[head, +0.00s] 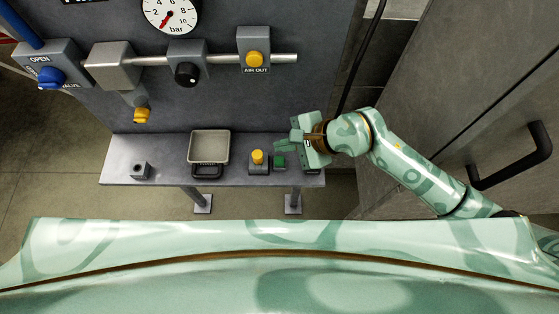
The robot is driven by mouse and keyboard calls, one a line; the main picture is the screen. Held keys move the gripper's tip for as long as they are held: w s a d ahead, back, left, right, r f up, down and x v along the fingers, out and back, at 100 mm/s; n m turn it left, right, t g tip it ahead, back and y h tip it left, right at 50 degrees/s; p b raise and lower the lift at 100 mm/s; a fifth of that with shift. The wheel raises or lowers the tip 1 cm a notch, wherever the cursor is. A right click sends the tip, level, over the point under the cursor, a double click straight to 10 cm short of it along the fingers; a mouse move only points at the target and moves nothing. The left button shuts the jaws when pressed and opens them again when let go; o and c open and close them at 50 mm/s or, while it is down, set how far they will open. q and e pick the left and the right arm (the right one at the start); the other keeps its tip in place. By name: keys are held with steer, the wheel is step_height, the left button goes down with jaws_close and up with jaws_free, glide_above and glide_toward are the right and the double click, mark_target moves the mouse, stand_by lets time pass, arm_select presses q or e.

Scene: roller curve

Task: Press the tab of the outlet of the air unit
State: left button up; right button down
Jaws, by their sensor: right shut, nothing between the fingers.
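The air unit runs along a pipe on the grey wall panel at the upper left. Its outlet (253,42) is a grey block labelled AIR OUT, with a round yellow tab (254,59) on its front. My right gripper (283,146) is shut and empty, pointing left over the right end of the shelf. It is below and right of the outlet and well apart from the tab. Whether the tab is pressed in cannot be told. My left gripper is not in view.
A black-knobbed block (186,73) sits left of the outlet. A black cable (362,55) hangs right of the panel.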

mark_target(284, 161)
step_height(284, 161, down, 4)
steer(key=b, duration=0.2)
steer(key=shift+w+f+b, duration=0.1)
steer(key=shift+f+b, duration=0.15)
steer(key=shift+b, duration=0.05)
stand_by(0.8)
steer(key=shift+f, duration=0.1)
stand_by(0.8)
steer(key=shift+f, duration=0.35)
